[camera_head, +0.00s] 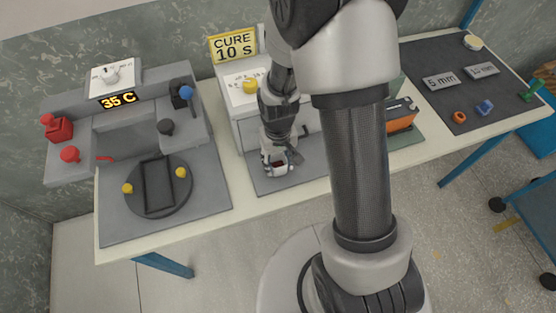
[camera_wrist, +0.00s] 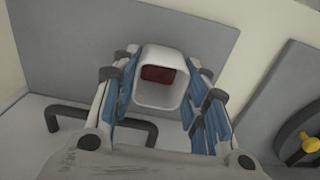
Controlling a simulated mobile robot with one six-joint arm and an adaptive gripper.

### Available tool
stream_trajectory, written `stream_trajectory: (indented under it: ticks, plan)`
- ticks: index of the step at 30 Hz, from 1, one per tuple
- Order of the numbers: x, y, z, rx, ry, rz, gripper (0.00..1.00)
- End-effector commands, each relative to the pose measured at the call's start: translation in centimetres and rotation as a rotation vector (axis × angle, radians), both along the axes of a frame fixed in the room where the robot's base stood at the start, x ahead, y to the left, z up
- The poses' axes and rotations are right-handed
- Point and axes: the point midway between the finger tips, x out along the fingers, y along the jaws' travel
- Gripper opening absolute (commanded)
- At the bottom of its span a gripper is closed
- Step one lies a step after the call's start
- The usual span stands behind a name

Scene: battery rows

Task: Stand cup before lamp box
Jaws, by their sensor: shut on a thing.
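A small white square cup (camera_head: 279,169) with dark red content is over the grey mat (camera_head: 304,172) in front of the white lamp box (camera_head: 247,121). My gripper (camera_head: 277,161) is shut on the cup, reaching down from above. In the wrist view the cup (camera_wrist: 163,92) sits between my blue-padded fingers (camera_wrist: 160,78), its open mouth and dark red inside facing the camera. I cannot tell whether the cup touches the mat. A dark bar handle (camera_wrist: 98,117) on the lamp box shows below the cup there. My arm hides part of the lamp box in the head view.
A grey station with a dark turntable (camera_head: 177,205) and a 35 C display (camera_head: 119,100) stands left. An orange-and-black item (camera_head: 400,116) is right of my arm. A dark mat (camera_head: 440,60) with labelled plates and small parts lies far right. The table's front edge is close.

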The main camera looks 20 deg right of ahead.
Motion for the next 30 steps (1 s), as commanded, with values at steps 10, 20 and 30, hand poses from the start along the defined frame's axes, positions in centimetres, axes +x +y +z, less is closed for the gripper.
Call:
stream_trajectory:
  ticks: [10, 20, 30]
  plan:
    - [0.0, 0.0, -0.3, 0.0, 0.0, 0.0, 0.58]
    - [0.0, 0.0, -0.3, 0.0, 0.0, 0.0, 0.61]
    - [0.1, 0.0, 4.3, 0.0, -0.004, 0.0, 0.61]
